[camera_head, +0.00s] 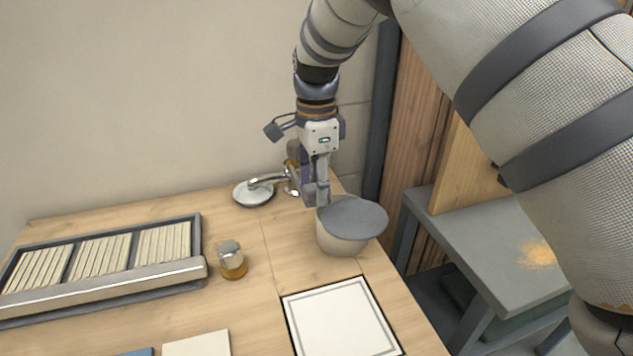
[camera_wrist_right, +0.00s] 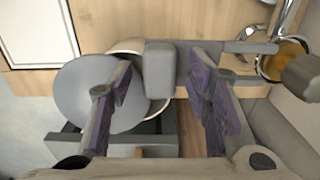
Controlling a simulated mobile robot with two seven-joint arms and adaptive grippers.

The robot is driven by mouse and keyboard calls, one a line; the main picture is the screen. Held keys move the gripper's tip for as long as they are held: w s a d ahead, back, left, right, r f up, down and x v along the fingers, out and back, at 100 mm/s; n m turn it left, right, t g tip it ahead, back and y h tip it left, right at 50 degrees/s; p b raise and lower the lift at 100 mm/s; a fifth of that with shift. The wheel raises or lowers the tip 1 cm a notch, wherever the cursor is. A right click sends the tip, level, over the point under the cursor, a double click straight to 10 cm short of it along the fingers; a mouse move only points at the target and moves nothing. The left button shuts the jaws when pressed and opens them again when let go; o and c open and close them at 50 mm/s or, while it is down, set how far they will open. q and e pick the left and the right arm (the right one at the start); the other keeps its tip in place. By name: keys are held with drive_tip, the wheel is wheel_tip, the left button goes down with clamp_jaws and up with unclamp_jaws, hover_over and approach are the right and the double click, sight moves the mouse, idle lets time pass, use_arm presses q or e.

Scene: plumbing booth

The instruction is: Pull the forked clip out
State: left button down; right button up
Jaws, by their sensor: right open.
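The forked clip is grey. In the right wrist view its blocky tab (camera_wrist_right: 159,85) lies between my right gripper's fingers (camera_wrist_right: 160,68). Its prongs run right, behind one finger, towards a brass fitting (camera_wrist_right: 283,58). I cannot tell how far they sit around the fitting. In the head view my right gripper (camera_head: 318,185) points down at the table's back right corner, beside the tap. It is open, and gaps show on both sides of the tab. The clip is hard to make out there, among the fingers. My left gripper is not in view.
A cream pot with a grey round top (camera_head: 352,218) stands just right of the gripper. A tap with a round base (camera_head: 253,195) is to its left. A slatted rack (camera_head: 105,270), a small jar (camera_head: 232,262) and a white framed panel (camera_head: 340,318) lie nearer.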

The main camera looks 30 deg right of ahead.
wheel_tip(320, 180, up, 12)
idle(0.5)
